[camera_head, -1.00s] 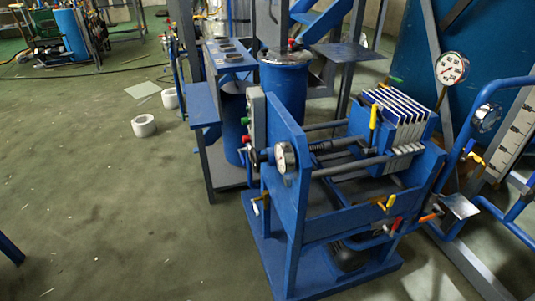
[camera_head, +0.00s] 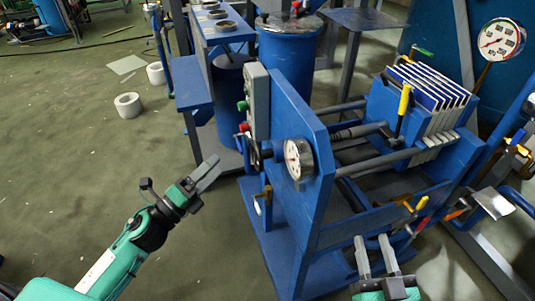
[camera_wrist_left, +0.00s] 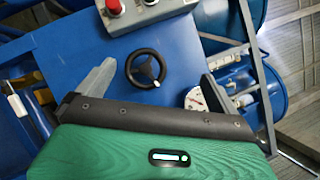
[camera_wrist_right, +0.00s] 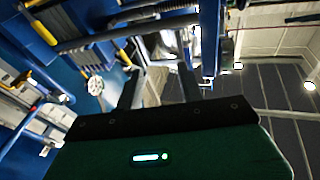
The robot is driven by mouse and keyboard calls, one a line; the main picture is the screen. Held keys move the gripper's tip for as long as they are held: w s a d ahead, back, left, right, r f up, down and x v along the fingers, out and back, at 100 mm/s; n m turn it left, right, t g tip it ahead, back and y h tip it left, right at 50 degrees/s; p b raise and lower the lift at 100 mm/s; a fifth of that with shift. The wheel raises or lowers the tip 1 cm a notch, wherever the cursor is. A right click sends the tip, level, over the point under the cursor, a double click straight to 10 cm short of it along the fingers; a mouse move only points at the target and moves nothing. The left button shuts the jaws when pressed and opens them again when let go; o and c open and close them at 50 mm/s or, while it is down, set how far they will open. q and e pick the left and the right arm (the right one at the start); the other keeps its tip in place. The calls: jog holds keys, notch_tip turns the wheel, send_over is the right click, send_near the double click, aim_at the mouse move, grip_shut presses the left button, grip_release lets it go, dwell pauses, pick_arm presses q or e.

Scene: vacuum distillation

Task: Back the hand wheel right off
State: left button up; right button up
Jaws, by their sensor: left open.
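The black hand wheel (camera_head: 254,153) sits on the outer face of the blue press's end plate (camera_head: 300,190). In the left wrist view the wheel (camera_wrist_left: 146,68) lies between and beyond my left gripper's two fingers, apart from both. My left gripper (camera_head: 208,174) is open and empty, left of the wheel and a little lower in the head view. My right gripper (camera_head: 371,243) is open and empty in front of the press's lower frame. In the right wrist view its fingers (camera_wrist_right: 159,80) stand apart with nothing between them.
A round gauge (camera_head: 298,160) sits just right of the wheel. A grey control box (camera_head: 257,98) with red and green buttons is above it. A plate stack (camera_head: 430,95) fills the press's far end. Coloured valve handles (camera_head: 422,203) are near my right gripper.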

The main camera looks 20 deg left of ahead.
aim_at(254, 158)
pick_arm(q)
jog(key=w+d+m+g+h, duration=0.1)
jog(key=w+d+m+g, duration=0.1)
jog(key=m, duration=0.3)
jog(key=w+d+m+g+h, duration=0.2)
jog(key=w+d+m+g, duration=0.1)
jog(key=m, duration=0.3)
jog(key=w+d+f+m+g+h+b, duration=0.1)
jog(key=w+d+m+g, duration=0.2)
jog(key=w+d+m, duration=0.1)
jog(key=shift+d+m, duration=0.45)
jog(key=shift+m, duration=0.35)
pick_arm(e)
jog(key=r+t, duration=0.1)
jog(key=s+r+t, duration=0.1)
jog(key=r+t, duration=0.1)
jog(key=shift+s+r+y, duration=0.1)
jog(key=shift+r+y, duration=0.05)
jog(key=shift+y, duration=0.15)
pick_arm(q)
jog(key=c, duration=1)
pick_arm(e)
jog(key=shift+s, duration=0.1)
